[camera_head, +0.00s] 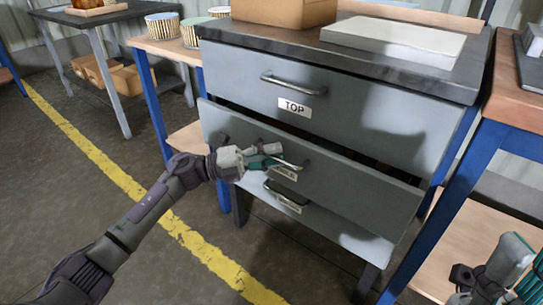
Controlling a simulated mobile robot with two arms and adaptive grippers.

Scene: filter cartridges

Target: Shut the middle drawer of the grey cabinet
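The grey cabinet (222,66) has three drawers in view. The middle drawer (345,195) stands partly pulled out, its front ahead of the top drawer (375,115), with a dark gap above it. Its metal handle (290,165) has a label below it, partly hidden. My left gripper (272,157) is at the left end of this handle, with teal fingertips. I cannot tell whether it touches or grips the handle. My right gripper (500,285) is partly cut off in the lower right corner, away from the cabinet, its fingers unclear.
The bottom drawer (335,228) lies below, with its own dark handle (287,191). A pale slab (393,40) and a cardboard box (283,12) are on the cabinet top. Wooden-topped benches with blue legs flank it. A yellow line (110,170) crosses the open floor at left.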

